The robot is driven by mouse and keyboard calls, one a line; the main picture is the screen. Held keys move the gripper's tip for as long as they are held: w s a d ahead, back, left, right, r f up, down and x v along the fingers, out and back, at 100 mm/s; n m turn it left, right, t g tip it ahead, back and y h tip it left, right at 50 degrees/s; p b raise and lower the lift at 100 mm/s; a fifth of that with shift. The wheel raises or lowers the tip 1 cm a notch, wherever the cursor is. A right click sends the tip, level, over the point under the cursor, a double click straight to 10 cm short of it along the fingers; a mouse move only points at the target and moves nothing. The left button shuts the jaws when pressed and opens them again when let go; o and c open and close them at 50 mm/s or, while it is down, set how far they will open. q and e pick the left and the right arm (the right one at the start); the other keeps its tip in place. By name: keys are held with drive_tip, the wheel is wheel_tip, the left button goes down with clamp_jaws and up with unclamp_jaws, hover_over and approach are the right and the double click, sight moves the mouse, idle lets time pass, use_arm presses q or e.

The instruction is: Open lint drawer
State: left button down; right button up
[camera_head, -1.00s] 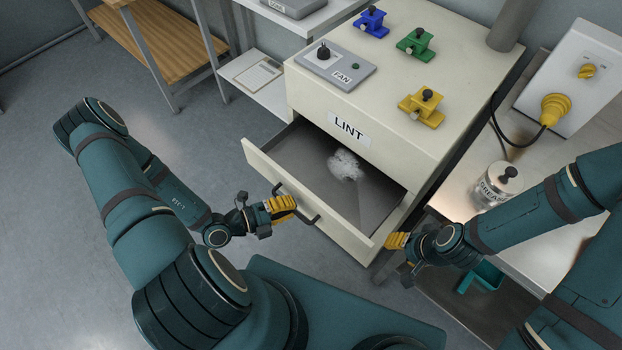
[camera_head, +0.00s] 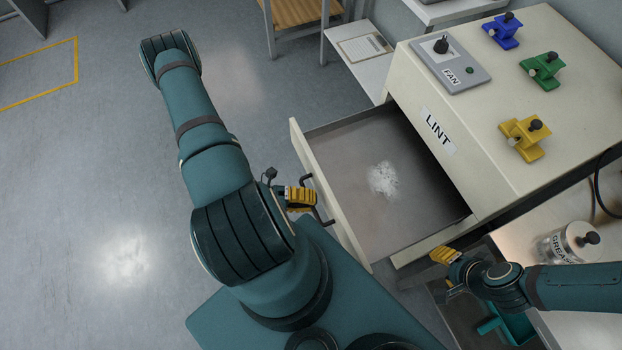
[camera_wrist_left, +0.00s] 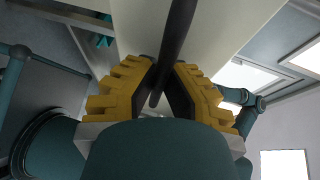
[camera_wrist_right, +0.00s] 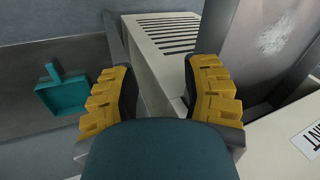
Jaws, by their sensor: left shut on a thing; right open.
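The lint drawer (camera_head: 345,215) is pulled far out of the cream machine, below the LINT label (camera_head: 438,130). A patch of white lint (camera_head: 383,180) lies on its grey floor. My left gripper (camera_head: 302,197) is shut on the dark bar handle (camera_head: 326,215) on the drawer front. The left wrist view shows the handle (camera_wrist_left: 176,45) between the yellow fingers. My right gripper (camera_head: 440,256) is open and empty, near the drawer's right side and the machine's lower corner. In the right wrist view the drawer floor with lint (camera_wrist_right: 272,38) shows at upper right.
The machine top holds a FAN panel (camera_head: 450,68) and blue (camera_head: 502,32), green (camera_head: 542,68) and yellow (camera_head: 524,135) clamp-like parts. A GREASE jar (camera_head: 568,243) stands on the right bench. A teal scoop (camera_head: 507,328) lies low at right. The floor at left is clear.

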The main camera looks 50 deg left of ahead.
use_arm(q)
drive_tip(key=c, duration=1)
unclamp_jaws()
drive_tip(key=v, duration=1.2)
drive_tip(key=shift+r, duration=0.15)
